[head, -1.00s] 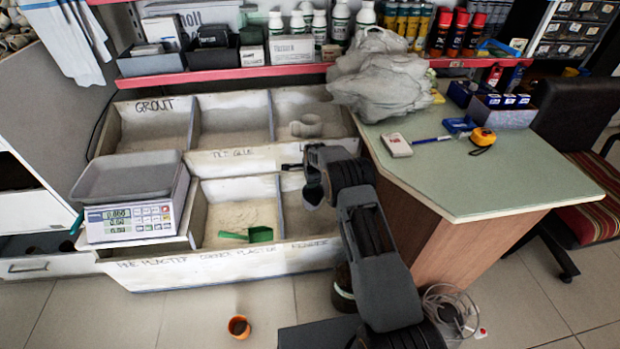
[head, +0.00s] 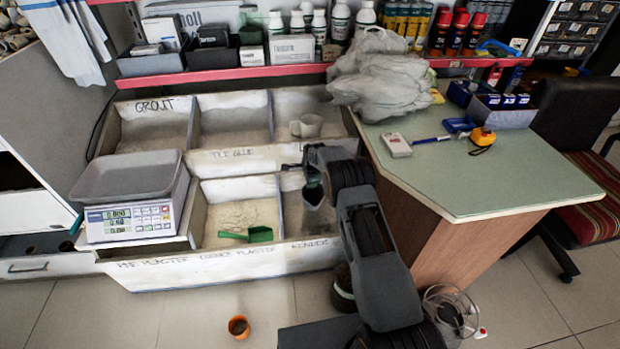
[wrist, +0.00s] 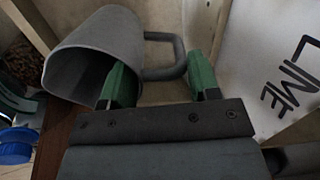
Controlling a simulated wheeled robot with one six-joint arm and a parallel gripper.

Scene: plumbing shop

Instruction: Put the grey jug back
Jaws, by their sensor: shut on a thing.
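The grey jug (wrist: 95,55) fills the upper left of the wrist view, tilted, its open mouth towards the lower left. Its handle (wrist: 165,72) lies between the green fingertips of my gripper (wrist: 158,82), which is shut on it. In the head view my gripper (head: 312,177) is over the lower right bin compartment, in front of the panel lettered LIME. The jug shows there as a small grey shape (head: 313,195) below the fingers, partly hidden by my arm. I cannot tell whether it touches the bin.
A pale jug-like thing (head: 307,126) lies in the upper right compartment. A green scoop (head: 250,235) lies in the lower middle one. A scale (head: 130,195) stands at the left. The counter (head: 480,185) with a grey bag (head: 380,80) is at the right. An orange cup (head: 239,327) is on the floor.

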